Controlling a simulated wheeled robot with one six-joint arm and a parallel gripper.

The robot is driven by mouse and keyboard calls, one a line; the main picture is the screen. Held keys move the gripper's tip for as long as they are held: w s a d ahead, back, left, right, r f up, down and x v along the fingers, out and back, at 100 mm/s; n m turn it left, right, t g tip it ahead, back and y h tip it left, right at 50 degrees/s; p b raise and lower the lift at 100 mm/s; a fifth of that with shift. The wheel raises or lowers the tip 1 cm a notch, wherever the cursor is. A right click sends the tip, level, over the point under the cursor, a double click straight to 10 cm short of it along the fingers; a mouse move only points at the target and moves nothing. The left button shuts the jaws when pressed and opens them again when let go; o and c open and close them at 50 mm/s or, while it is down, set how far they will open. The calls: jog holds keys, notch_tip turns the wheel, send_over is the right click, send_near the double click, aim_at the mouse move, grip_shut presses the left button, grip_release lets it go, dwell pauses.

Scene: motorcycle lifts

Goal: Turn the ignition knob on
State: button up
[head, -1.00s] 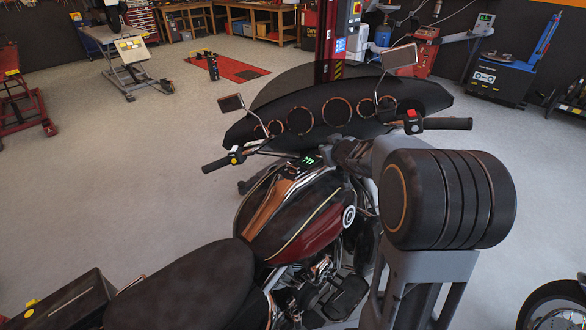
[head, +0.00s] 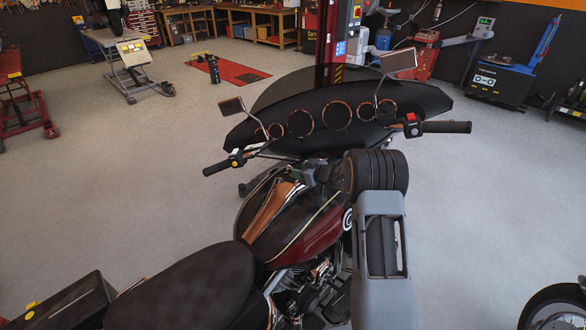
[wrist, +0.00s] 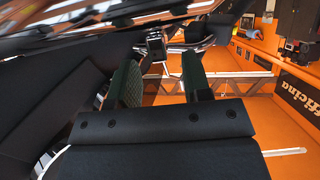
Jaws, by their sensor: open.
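The motorcycle stands with its dark red and black tank (head: 312,238) below a wide black fairing with round gauges (head: 337,116). My gripper (head: 312,174) reaches in from the right, over the front of the tank behind the handlebar. In the wrist view its two fingers (wrist: 160,78) are apart, with nothing held between them. A small dark and chrome part (wrist: 155,42) shows beyond the fingertips, close to the gap. It may be the ignition knob, but I cannot tell for sure. In the head view my gripper and arm cover that spot.
The left grip (head: 216,167) and right grip (head: 447,127) flank the fairing, with mirrors (head: 399,61) above. The seat (head: 185,283) is behind the tank. Another motorcycle's wheel (head: 556,308) is at lower right. Open grey floor lies on both sides.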

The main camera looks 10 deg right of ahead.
jog(key=shift+p+x, duration=0.35)
jog(key=shift+x, duration=2.1)
jog(key=shift+c, duration=0.4)
grip_shut()
